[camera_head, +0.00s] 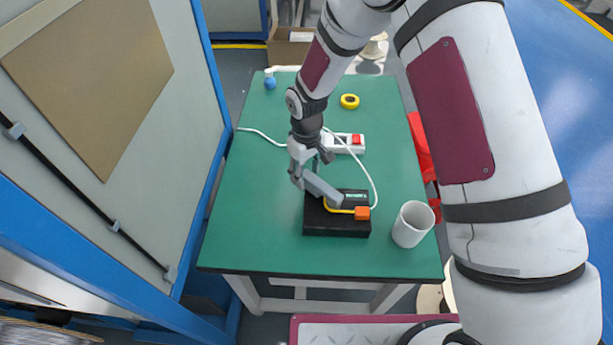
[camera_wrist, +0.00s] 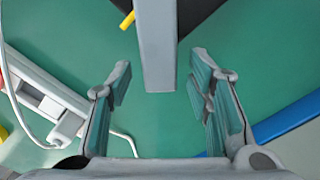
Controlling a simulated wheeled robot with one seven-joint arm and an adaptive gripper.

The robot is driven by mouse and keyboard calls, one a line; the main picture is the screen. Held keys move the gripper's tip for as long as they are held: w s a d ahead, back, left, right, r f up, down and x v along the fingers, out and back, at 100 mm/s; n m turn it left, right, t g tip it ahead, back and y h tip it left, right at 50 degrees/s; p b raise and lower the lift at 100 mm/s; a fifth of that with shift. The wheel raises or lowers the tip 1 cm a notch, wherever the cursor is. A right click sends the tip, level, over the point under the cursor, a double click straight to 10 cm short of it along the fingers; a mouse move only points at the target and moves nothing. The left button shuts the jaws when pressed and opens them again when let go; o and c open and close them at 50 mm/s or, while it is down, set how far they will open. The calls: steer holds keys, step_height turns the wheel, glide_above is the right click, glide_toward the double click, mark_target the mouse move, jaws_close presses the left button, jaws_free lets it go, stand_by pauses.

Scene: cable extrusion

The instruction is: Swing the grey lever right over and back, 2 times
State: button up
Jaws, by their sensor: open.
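The grey lever (camera_head: 322,189) rises tilted up and to the left from the black box (camera_head: 336,228) on the green table. In the wrist view the lever (camera_wrist: 157,45) comes down from the top edge, and its free end lies between my gripper's fingers. My gripper (camera_head: 310,168) is at the lever's upper end. In the wrist view my gripper (camera_wrist: 160,72) is open, with a gap on each side of the lever. The lever's pivot is hidden in the wrist view.
A yellow bar with an orange block (camera_head: 362,213) is on the box's front. A white mug (camera_head: 412,224) stands to its right. Behind are a white power strip (camera_head: 344,143) with a white cable and yellow tape (camera_head: 349,101). The table's left front (camera_head: 250,230) is clear.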

steer(key=shift+f, duration=1.2)
